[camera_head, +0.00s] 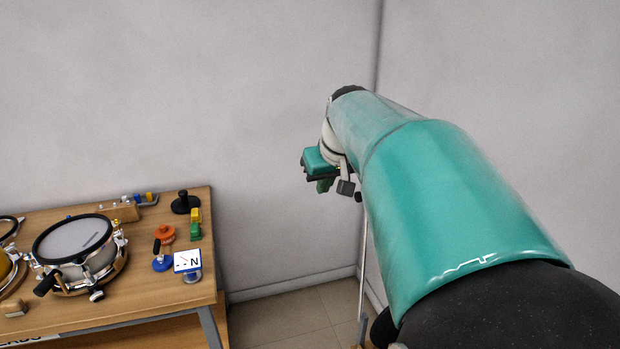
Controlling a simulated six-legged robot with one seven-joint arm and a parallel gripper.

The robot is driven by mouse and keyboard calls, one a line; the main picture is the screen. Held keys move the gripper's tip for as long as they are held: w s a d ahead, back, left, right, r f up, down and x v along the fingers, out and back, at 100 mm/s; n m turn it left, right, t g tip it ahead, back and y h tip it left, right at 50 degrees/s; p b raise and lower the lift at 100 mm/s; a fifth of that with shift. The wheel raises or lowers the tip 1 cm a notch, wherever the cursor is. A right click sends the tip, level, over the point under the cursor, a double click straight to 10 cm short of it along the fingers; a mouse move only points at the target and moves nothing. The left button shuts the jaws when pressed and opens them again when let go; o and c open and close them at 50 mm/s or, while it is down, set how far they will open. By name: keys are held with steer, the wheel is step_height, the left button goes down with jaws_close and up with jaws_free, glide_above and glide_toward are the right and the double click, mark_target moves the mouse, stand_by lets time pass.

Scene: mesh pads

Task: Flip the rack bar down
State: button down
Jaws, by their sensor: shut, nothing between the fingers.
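A thin pale upright bar (363,260) stands near the room corner, partly behind my teal arm. Its top is hidden by the arm, and I cannot tell for sure that it is the rack bar. My gripper (334,186) is in the air at the far end of my arm, small and partly hidden. It is shut and empty, well above the floor and to the right of the wooden table (130,318). I cannot tell its distance from the upright bar.
On the table are a mesh-topped drum (74,240), an orange knob piece (164,234), a blue piece (162,263), a white card marked N (187,261) and a black knob (186,202). Floor (300,320) shows between the table and the bar. Grey walls close the back.

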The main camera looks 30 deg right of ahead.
steer(key=w+d, duration=0.1)
steer(key=d, duration=1.2)
steer(key=shift+w+d+m, duration=0.3)
steer(key=shift+w+m, duration=0.1)
steer(key=x, duration=1)
steer(key=shift+d+r, duration=0.2)
